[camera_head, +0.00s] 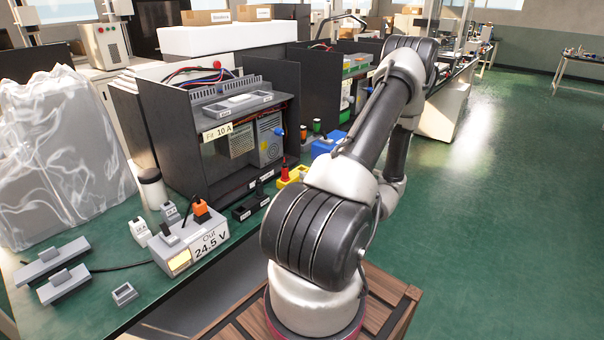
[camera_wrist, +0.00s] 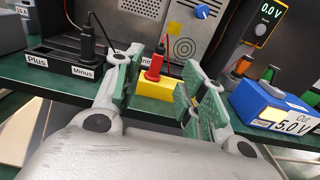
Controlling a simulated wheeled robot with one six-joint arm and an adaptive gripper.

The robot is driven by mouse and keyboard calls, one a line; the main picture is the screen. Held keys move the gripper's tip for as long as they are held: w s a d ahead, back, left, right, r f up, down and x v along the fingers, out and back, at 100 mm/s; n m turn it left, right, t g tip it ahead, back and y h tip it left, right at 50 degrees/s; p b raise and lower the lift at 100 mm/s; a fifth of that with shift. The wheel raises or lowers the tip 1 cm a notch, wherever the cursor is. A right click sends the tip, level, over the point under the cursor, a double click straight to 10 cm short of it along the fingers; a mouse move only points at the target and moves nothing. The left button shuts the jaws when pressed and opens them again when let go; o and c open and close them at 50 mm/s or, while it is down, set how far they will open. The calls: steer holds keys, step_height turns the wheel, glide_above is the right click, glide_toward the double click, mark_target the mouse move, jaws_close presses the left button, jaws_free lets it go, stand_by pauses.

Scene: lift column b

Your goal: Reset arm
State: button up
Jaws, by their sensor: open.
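My gripper (camera_wrist: 160,78) shows in the wrist view with its two green-padded fingers apart and nothing between the pads. Beyond the fingers, a red plug (camera_wrist: 154,68) stands upright in a yellow block (camera_wrist: 153,90) on the bench. My arm (camera_head: 350,170) rises from its base and bends away over the right side of the bench in the head view. My gripper is hidden behind the arm there, or too small to make out.
A black holder marked Plus and Minus (camera_wrist: 60,66) stands left of the fingers, and a blue 5.0 V box (camera_wrist: 262,103) right. A grey 24.5 V box (camera_head: 180,252) and a black open cabinet (camera_head: 150,130) stand on the green bench (camera_head: 110,300). The floor at right (camera_head: 500,200) is clear.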

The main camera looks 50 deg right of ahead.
steer(key=shift+s, duration=0.15)
stand_by(0.5)
steer(key=s+a+r+n+g+y, duration=0.2)
steer(key=s+a+n+g+y, duration=0.2)
steer(key=s+a+n+g, duration=0.35)
steer(key=s+a+r+n+g+y, duration=0.35)
steer(key=s+a+n+g, duration=0.2)
steer(key=a+n, duration=0.35)
step_height(320, 180, up, 13)
steer(key=a+n+g+h, duration=0.3)
steer(key=n+g+h, duration=0.2)
steer(key=n+h, duration=0.5)
steer(key=w+a+r+n+t, duration=0.2)
steer(key=a+r+n+t, duration=0.2)
steer(key=a+r+n, duration=0.4)
steer(key=shift+w+a+r+t+y, duration=0.2)
steer(key=shift+w+r+t+y, duration=0.1)
steer(key=shift+w+y, duration=0.15)
